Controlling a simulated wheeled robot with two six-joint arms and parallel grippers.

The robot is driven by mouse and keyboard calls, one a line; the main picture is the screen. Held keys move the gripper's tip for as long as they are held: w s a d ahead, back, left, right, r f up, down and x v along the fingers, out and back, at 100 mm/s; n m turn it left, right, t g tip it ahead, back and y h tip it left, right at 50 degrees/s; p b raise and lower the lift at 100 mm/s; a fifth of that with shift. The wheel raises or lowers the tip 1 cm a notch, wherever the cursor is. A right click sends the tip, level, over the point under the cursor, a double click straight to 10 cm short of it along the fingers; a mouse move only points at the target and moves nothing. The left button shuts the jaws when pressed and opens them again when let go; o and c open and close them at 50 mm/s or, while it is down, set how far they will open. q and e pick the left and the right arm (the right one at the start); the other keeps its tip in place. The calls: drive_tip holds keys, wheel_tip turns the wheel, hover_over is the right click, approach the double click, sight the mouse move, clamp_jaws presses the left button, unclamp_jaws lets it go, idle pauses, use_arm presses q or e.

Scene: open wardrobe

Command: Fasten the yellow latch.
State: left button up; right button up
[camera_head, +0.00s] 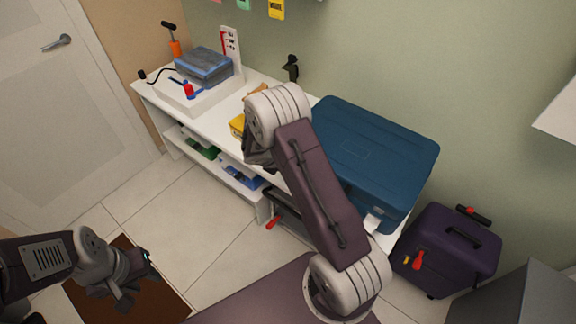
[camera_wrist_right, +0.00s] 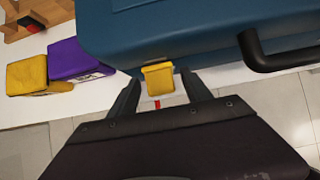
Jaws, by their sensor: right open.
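The yellow latch (camera_wrist_right: 159,77) sits on the front edge of the blue case (camera_wrist_right: 190,35) in the right wrist view. My right gripper (camera_wrist_right: 160,91) is open, with one finger on each side of the latch; I cannot tell whether they touch it. In the head view the blue case (camera_head: 372,150) lies on the white bench, and my right arm hides the latch. My left gripper (camera_head: 138,282) is open and empty over the floor at the lower left, far from the case.
A black handle (camera_wrist_right: 275,55) sticks out from the case, right of the latch. A yellow box (camera_wrist_right: 27,76) and a purple box (camera_wrist_right: 77,60) stand to the left. A purple suitcase (camera_head: 450,250) stands on the floor at the right. Floor in front of the bench is partly clear.

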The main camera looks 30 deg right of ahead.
drive_tip(key=p+v, duration=0.1)
drive_tip(key=v, duration=0.7)
drive_tip(key=shift+r, duration=0.1)
wheel_tip(320, 180, up, 6)
drive_tip(key=s+d+m, duration=0.1)
drive_tip(key=s+m, duration=0.1)
drive_tip(key=s+a+m+y, duration=0.3)
drive_tip(key=s+a+m, duration=0.2)
drive_tip(key=s+m, duration=0.3)
drive_tip(key=s+a+f+m+g+y, duration=0.1)
drive_tip(key=s+a+m+y, duration=0.2)
drive_tip(key=s+m, duration=0.4)
drive_tip(key=a+m, duration=0.1)
drive_tip(key=m, duration=0.5)
drive_tip(key=shift+s+a+f+y, duration=0.3)
drive_tip(key=shift+s+a, duration=0.1)
